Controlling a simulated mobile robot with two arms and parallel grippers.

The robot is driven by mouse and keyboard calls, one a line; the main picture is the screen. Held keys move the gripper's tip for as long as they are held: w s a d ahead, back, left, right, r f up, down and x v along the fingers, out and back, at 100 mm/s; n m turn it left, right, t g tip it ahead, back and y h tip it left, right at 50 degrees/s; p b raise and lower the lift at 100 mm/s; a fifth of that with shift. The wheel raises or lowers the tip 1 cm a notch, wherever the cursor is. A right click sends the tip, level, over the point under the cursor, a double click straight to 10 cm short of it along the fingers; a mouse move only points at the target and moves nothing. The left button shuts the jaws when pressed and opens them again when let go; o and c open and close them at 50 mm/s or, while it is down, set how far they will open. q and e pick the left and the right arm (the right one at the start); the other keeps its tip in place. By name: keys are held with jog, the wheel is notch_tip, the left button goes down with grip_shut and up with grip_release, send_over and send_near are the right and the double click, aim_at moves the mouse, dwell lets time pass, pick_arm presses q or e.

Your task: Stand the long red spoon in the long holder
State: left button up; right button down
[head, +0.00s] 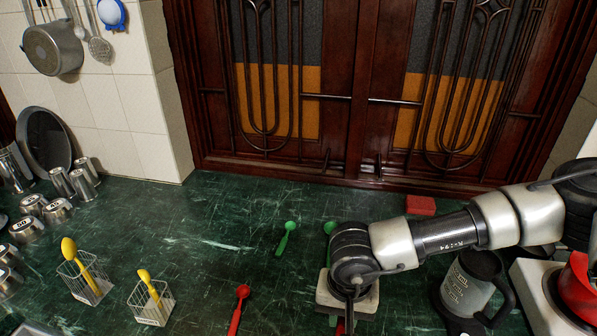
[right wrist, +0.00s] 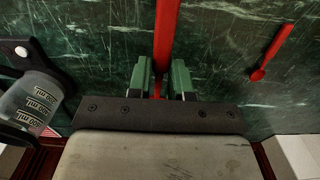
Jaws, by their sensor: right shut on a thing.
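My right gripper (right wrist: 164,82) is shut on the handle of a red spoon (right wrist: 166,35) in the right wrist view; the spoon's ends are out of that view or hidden. In the head view my wrist hides nearly all of it, with a bit of red (head: 340,326) below. A second red spoon (head: 239,308) lies on the counter to the left and also shows in the right wrist view (right wrist: 272,55). Two wire holders stand at the left, a larger-looking one (head: 98,292) and a smaller one (head: 160,316), each with a yellow spoon in it. My left gripper is out of view.
Two green spoons (head: 286,237) lie behind, one partly hidden by my arm. A measuring cup (head: 468,285) and a stove (head: 540,290) with a red pot (head: 578,285) stand right. Metal cups (head: 60,208) stand far left. The counter between holders and spoons is clear.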

jog(key=s+d+n, duration=0.3)
jog(key=d, duration=0.6)
jog(key=w+a+m, duration=0.1)
jog(key=a, duration=0.2)
jog(key=w+a+m, duration=0.1)
jog(key=a, duration=0.2)
jog(key=w+a+m, duration=0.1)
jog(key=a, duration=0.2)
jog(key=shift+a, duration=0.1)
